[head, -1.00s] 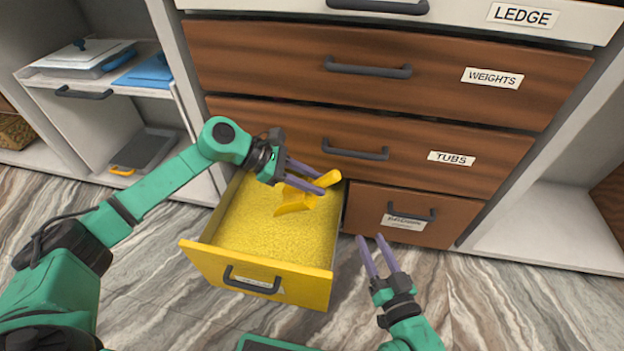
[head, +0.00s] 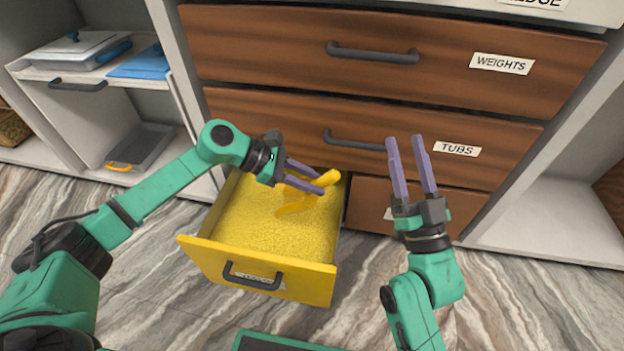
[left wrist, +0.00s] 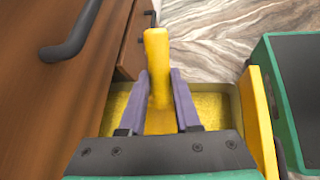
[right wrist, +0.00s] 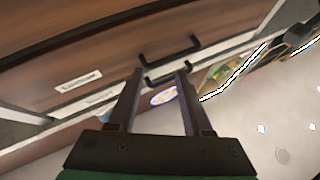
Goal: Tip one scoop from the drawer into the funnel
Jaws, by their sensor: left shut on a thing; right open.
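The open yellow drawer (head: 320,268) is filled with fine yellow grains (head: 255,225). My left gripper (head: 318,182) is over the drawer's back right part, shut on the handle of a yellow scoop (head: 296,208). In the left wrist view the scoop handle (left wrist: 156,60) stands between the fingers. The scoop's bowl is low at the grains; how far it sits in them I cannot tell. My right gripper (head: 408,140) is open and empty, raised in front of the TUBS drawer. It also shows open in the right wrist view (right wrist: 160,75). I see no funnel clearly.
Closed brown drawers labelled WEIGHTS (head: 501,63) and TUBS (head: 457,149) rise above the yellow one, with dark bar handles. A shelf at left holds a lidded tray (head: 75,52) and a blue item (head: 145,62).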

